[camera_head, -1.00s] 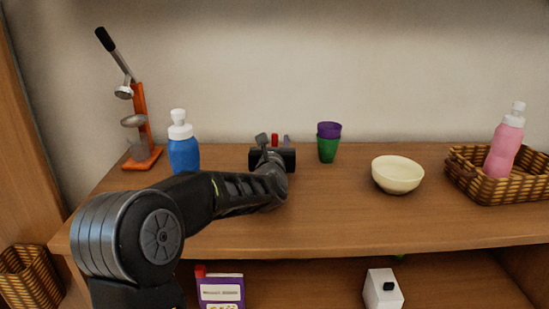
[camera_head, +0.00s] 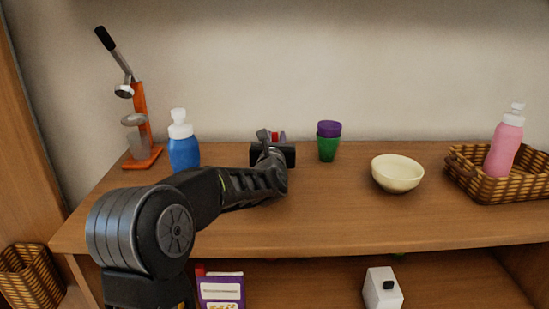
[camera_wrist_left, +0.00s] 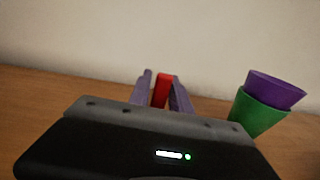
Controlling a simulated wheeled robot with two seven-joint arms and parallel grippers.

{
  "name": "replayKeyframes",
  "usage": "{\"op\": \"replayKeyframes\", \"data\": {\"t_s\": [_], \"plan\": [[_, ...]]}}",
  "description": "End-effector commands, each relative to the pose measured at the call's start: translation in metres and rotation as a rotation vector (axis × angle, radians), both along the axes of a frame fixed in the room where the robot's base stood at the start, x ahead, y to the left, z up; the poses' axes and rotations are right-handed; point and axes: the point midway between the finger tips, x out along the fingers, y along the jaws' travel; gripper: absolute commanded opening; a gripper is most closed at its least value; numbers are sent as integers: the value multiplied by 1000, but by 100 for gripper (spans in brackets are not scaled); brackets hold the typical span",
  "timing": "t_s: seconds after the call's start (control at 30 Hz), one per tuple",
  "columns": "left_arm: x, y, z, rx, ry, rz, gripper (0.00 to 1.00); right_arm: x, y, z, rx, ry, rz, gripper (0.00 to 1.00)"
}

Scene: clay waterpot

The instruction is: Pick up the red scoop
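The red scoop (camera_wrist_left: 161,91) shows as a small upright red piece in the left wrist view, between the two purple-grey fingers of my left gripper (camera_wrist_left: 160,78). A narrow gap shows on its left side, and the right finger is close to or touching it. In the head view, a bit of the scoop (camera_head: 275,136) shows between the fingertips of my left gripper (camera_head: 276,135), above the dark gripper body. The scoop's lower part is hidden by the gripper. The fingers look open around it. My right gripper is not in view.
A purple cup in a green cup (camera_head: 328,151) stands just right of the gripper. A blue bottle (camera_head: 184,152) and an orange press (camera_head: 142,125) stand left. A cream bowl (camera_head: 397,174) and a basket (camera_head: 487,187) with a pink bottle (camera_head: 504,149) are right. The front middle is clear.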

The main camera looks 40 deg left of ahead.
Motion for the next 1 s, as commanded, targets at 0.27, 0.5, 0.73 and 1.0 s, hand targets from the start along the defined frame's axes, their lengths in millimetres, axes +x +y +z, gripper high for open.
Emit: {"op": "replayKeyframes", "data": {"t_s": [0.27, 0.5, 0.73, 1.0], "plan": [[0, 0, 0, 0, 0, 0, 0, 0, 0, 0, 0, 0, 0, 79], [0, 0, 0, 0, 0, 0, 0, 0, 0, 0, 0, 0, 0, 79], [0, 0, 0, 0, 0, 0, 0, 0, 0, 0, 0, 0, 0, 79], [0, 0, 22, 0, -4, 0, 0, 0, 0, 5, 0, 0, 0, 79]]}}
